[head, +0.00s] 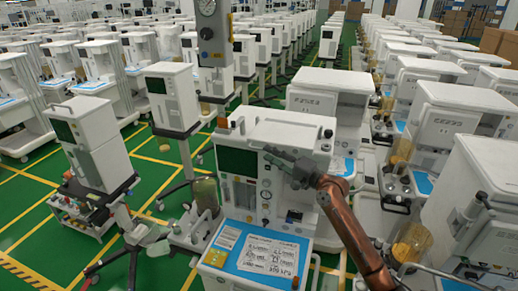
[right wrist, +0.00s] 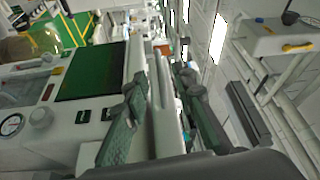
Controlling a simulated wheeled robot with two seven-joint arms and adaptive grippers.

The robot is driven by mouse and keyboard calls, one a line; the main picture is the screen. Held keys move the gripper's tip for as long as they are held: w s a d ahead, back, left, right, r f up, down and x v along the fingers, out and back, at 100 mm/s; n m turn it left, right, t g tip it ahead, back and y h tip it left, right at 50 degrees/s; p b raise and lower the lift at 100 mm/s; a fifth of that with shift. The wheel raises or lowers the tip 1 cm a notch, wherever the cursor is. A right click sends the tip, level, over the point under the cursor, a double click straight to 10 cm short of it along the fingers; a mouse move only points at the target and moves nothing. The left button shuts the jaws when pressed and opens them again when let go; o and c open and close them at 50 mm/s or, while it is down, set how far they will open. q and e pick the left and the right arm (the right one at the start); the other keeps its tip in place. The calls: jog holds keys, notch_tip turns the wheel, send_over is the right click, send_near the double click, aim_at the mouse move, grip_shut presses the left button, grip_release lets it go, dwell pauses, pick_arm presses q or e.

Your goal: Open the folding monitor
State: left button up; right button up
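The folding monitor appears to be the dark green screen panel (head: 237,160) on the front of the nearest white anaesthesia cart (head: 275,125). The panel also shows in the right wrist view (right wrist: 92,72). My right gripper (head: 271,154) is just right of the panel, its fingers pointing left toward the panel's right side. In the right wrist view the fingers (right wrist: 160,85) are spread apart. A pale upright edge (right wrist: 165,115) shows between them; I cannot tell whether they touch it. My left gripper is not in view.
A blue work surface with printed labels (head: 262,252) lies below the panel. A monitor on a wheeled stand (head: 88,140) is at the left. Carts crowd the right side, one close by (head: 490,180). Green floor with yellow lines (head: 30,215) is open at the left.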

aim_at(259, 149)
jog(key=shift+p+x, duration=0.5)
jog(key=shift+x, duration=2.3)
jog(key=shift+c, duration=0.3)
grip_shut()
